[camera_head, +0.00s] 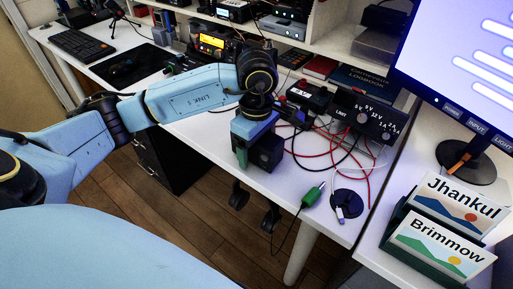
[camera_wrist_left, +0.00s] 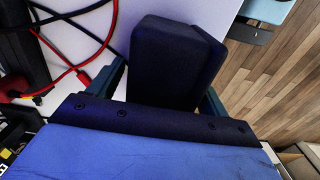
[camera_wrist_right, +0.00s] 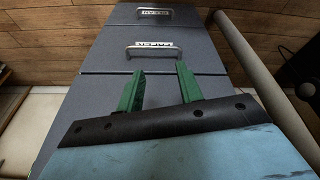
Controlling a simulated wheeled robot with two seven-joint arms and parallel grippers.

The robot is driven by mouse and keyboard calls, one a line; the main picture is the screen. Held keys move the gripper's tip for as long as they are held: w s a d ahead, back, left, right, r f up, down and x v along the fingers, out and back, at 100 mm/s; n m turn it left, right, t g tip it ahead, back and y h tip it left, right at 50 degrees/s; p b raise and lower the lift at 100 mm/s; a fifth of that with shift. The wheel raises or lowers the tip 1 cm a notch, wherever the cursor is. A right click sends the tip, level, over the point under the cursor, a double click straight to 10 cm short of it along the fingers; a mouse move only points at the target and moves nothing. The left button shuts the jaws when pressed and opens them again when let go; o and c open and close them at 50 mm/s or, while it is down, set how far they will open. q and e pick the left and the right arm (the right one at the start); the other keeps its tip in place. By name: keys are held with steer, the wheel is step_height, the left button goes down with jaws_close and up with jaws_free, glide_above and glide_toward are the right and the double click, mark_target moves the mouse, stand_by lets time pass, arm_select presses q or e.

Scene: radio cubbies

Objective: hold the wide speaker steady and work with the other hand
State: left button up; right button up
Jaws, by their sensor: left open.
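The wide speaker appears as a plain dark box (camera_head: 266,150) at the desk's front edge in the head view, partly hidden by my left gripper (camera_head: 250,152). The left wrist view shows the dark box (camera_wrist_left: 165,50) between the spread fingers of my left gripper (camera_wrist_left: 165,82). The fingers are around it; whether they touch it I cannot tell. My right gripper (camera_wrist_right: 160,85) shows only in its wrist view. Its green fingers are apart with nothing between them, in front of a grey drawer cabinet (camera_wrist_right: 140,32).
A power supply (camera_head: 368,113) with red and black leads stands right of the speaker. A green plug (camera_head: 312,195) and a round black disc (camera_head: 347,203) lie near the front edge. A monitor (camera_head: 465,50) and card holder (camera_head: 420,255) stand at right. A keyboard (camera_head: 82,44) lies far left.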

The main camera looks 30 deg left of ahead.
arm_select(q)
steer(key=shift+f, duration=0.15)
arm_select(e)
steer(key=shift+r, duration=0.1)
arm_select(q)
steer(key=shift+c, duration=0.5)
steer(key=c, duration=1.2)
steer(key=shift+o, duration=0.2)
arm_select(e)
steer(key=shift+c, duration=0.3)
jaws_close()
stand_by(0.7)
